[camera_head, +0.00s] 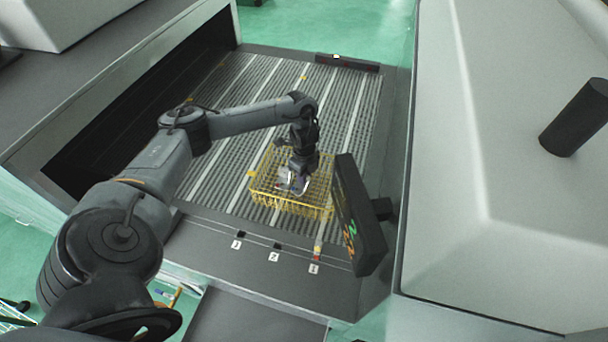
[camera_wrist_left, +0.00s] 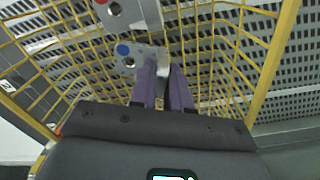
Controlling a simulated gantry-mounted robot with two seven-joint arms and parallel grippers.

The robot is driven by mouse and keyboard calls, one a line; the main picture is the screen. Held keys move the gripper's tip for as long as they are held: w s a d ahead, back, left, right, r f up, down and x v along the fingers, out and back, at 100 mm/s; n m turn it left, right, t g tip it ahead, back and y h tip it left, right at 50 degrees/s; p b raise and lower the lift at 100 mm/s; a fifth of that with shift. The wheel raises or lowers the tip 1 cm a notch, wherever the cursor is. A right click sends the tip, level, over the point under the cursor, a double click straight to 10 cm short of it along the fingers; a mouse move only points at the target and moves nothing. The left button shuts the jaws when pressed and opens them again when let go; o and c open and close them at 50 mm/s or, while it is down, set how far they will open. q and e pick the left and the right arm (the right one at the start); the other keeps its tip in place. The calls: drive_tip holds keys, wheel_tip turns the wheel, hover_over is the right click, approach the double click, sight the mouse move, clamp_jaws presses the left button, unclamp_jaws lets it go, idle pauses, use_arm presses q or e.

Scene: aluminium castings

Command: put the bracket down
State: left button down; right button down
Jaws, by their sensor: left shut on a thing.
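My left gripper (camera_head: 298,184) reaches down into a yellow wire basket (camera_head: 290,205). In the left wrist view its purple fingers (camera_wrist_left: 164,84) are shut on a silver-grey bracket (camera_wrist_left: 136,56) with a blue mark and a hole. The bracket is over the basket's mesh floor; I cannot tell whether it touches it. A second silver casting (camera_wrist_left: 126,12) with a red mark lies just beyond it, partly cut off by the frame. In the head view the castings are small and partly hidden by the gripper. My right gripper is out of view.
The basket stands on a slatted grey bed (camera_head: 225,165) with free room to the left and behind. A black panel (camera_head: 359,215) stands close to the basket's right side. Numbered white labels (camera_head: 274,257) line the front ledge. A large grey housing (camera_head: 480,230) is at right.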

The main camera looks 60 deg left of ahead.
use_arm(q)
drive_tip(key=c, duration=1.1)
unclamp_jaws()
drive_tip(key=shift+f, duration=0.1)
drive_tip(key=shift+r, duration=0.55)
wheel_tip(320, 180, up, 11)
drive_tip(key=p, duration=0.5)
drive_tip(key=shift+r, duration=0.15)
